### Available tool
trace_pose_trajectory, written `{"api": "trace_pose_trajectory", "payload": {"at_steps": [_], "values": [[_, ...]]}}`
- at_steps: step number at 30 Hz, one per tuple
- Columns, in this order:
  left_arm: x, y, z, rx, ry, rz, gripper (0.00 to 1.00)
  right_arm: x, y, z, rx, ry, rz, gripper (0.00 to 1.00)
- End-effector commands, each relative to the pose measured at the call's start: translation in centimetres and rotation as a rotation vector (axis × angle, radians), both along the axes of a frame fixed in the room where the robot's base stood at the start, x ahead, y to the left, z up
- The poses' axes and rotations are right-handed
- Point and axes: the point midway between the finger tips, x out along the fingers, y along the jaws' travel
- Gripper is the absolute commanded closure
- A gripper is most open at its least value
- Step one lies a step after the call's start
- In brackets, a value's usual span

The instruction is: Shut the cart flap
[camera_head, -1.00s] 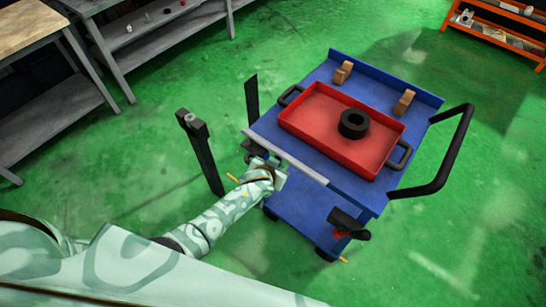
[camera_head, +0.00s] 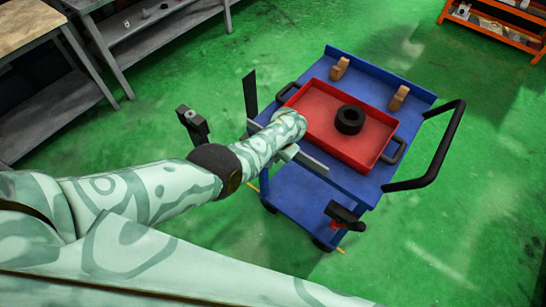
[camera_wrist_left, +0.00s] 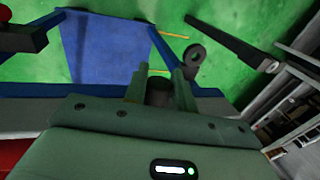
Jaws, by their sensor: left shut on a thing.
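The blue cart (camera_head: 300,195) stands on the green floor, and its lower deck also shows in the wrist view (camera_wrist_left: 105,50). The cart flap (camera_head: 313,164) is a grey strip along the cart's near edge, partly hidden by my left arm. My left gripper (camera_wrist_left: 159,80) is at this flap, its two fingers closed around a dark, round handle (camera_wrist_left: 160,94). In the head view my forearm covers most of the gripper and the grip itself. I cannot tell the flap's exact angle. My right gripper is not in view.
A red tray (camera_head: 362,153) with a black ring (camera_head: 350,119) and two wooden blocks (camera_head: 339,68) (camera_head: 398,97) are on the cart top. A black push handle (camera_head: 452,150) sticks out right. Black posts (camera_head: 193,127) (camera_head: 250,93) stand left. Grey benches (camera_head: 165,30) are farther left.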

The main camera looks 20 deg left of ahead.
Motion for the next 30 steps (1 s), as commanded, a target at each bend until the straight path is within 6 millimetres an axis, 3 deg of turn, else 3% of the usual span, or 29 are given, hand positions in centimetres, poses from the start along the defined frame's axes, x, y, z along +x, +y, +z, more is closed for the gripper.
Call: {"api": "trace_pose_trajectory", "payload": {"at_steps": [23, 24, 25, 26, 30], "values": [[0.12, -0.16, 0.24, 0.02, 0.061, 0.001, 0.96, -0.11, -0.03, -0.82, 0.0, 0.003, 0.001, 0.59], [0.13, -0.16, 0.24, 0.02, 0.061, 0.001, 0.65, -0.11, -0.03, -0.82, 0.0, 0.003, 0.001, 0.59], [0.13, -0.16, 0.24, 0.02, 0.061, 0.001, 0.57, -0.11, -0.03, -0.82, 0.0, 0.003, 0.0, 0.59], [0.13, -0.15, 0.25, 0.02, 0.061, 0.001, 0.53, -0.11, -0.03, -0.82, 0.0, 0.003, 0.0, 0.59], [0.14, -0.1, 0.26, 0.02, 0.061, 0.001, 0.53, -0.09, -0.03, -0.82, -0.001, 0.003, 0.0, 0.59]]}}
